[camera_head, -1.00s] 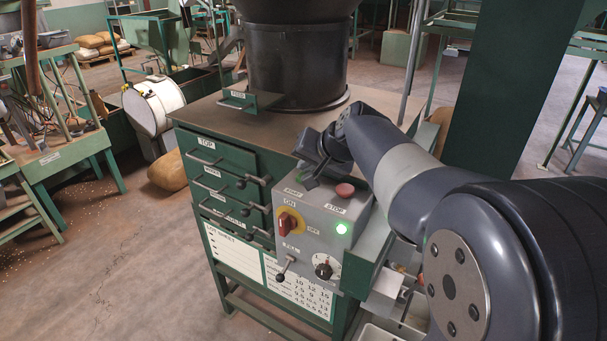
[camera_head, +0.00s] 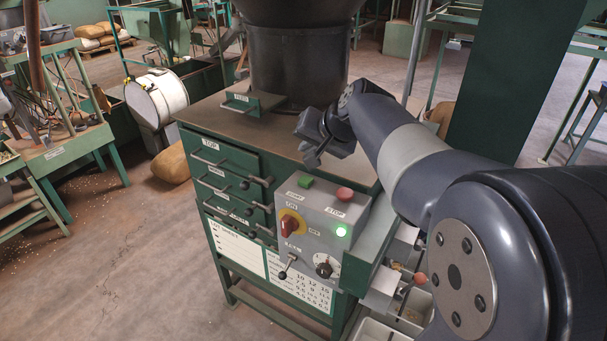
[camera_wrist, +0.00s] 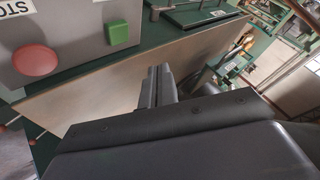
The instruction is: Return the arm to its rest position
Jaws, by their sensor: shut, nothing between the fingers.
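My gripper (camera_head: 312,160) is shut and empty in the head view. It hangs in the air above the control box of the green machine, apart from the buttons. In the wrist view its closed fingers (camera_wrist: 157,85) stand in front of the machine's brown top. My arm reaches in from the right side of the head view.
A black hopper (camera_head: 300,60) stands on the machine top behind my gripper. Drawers with handles, one labelled TOP (camera_head: 211,146), are on the left face. A green column (camera_head: 510,80) stands behind my arm. White bins (camera_head: 385,329) are below. Open floor (camera_head: 110,270) lies left.

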